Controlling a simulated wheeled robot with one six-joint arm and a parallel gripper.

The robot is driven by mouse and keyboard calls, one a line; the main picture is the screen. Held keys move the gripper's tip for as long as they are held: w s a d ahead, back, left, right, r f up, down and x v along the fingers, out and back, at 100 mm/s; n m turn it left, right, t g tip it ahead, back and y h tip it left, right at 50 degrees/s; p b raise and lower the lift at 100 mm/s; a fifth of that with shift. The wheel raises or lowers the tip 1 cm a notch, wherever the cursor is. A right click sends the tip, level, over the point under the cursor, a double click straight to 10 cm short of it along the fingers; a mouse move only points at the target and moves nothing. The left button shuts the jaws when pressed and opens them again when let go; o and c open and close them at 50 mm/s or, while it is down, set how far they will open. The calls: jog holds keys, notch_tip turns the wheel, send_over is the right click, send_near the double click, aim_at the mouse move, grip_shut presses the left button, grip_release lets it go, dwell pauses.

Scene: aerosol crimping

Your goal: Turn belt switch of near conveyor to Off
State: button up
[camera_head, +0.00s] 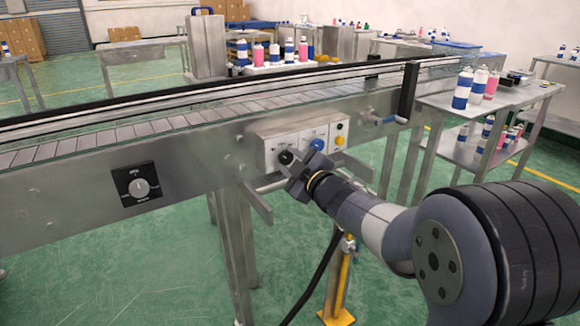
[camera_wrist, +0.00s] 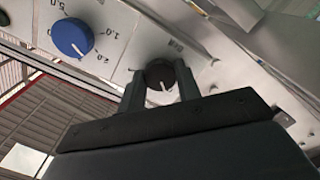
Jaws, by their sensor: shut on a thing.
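The near conveyor (camera_head: 195,155) runs across the picture with a light control panel (camera_head: 268,150) on its front side. A small black rotary knob (camera_head: 285,157) is at the panel's left end. It also shows in the wrist view (camera_wrist: 160,76), with a white pointer line. My gripper (camera_wrist: 160,88) is shut on this knob, one finger on each side. In the head view, my gripper (camera_head: 290,166) is at the panel and partly hides the knob. The knob's label is mostly hidden, so its position cannot be read.
A blue dial (camera_head: 317,144) with numbers sits right of the knob, with yellow (camera_head: 340,140) and black buttons beyond. A separate black-plated dial (camera_head: 139,186) is further left. A metal bracket (camera_head: 257,203) juts out below the panel. A table with bottles (camera_head: 510,100) stands right.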

dwell(0.4)
jog(key=o, duration=1)
jog(key=shift+s+d, duration=0.1)
jog(key=shift+p+v, duration=0.85)
jog(key=shift+v, duration=4.5)
